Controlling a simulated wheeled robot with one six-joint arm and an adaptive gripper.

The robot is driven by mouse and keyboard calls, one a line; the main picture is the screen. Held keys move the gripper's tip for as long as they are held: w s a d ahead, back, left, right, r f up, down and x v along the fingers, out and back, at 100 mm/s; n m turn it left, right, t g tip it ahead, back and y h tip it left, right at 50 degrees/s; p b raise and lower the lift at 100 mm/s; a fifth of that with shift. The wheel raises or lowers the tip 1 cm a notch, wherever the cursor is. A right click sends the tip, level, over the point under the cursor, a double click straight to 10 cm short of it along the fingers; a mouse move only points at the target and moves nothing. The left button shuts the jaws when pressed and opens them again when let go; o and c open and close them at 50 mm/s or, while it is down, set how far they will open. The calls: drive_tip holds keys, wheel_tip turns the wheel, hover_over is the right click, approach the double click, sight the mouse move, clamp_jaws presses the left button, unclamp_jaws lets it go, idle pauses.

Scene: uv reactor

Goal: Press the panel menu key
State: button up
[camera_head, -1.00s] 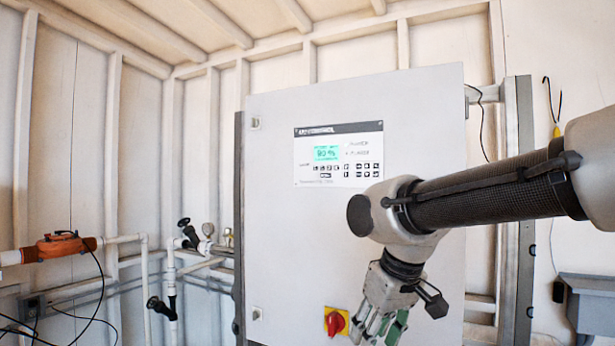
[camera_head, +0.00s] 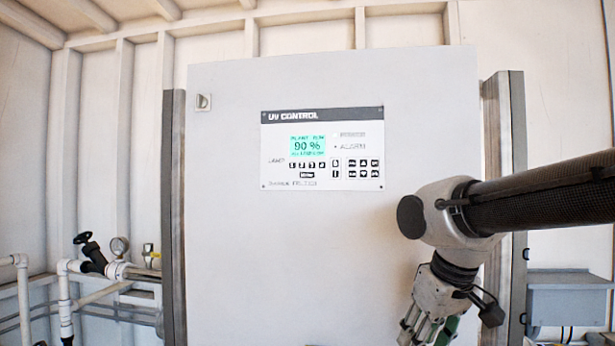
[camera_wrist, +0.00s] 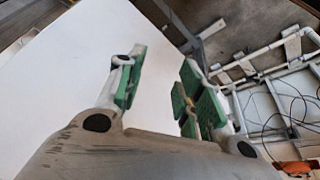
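The UV control panel (camera_head: 322,148) is set in the upper part of a large white cabinet door (camera_head: 240,260). It has a lit green display (camera_head: 308,147) reading 90 % and rows of small black keys (camera_head: 363,168) below and to the right of it. The key labels are too small to read, so I cannot tell which is the menu key. My gripper (camera_head: 428,338) hangs below and right of the panel, pointing down and apart from the keys. In the wrist view my gripper (camera_wrist: 157,88) has its green-padded fingers spread with nothing between them.
Pipes with a black-handled valve (camera_head: 92,254) and gauges (camera_head: 119,246) are at the left of the cabinet. A grey box (camera_head: 568,300) is on the right. Metal posts (camera_head: 172,200) flank the cabinet. The space before the panel is clear.

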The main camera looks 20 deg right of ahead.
clamp_jaws()
idle(1.1)
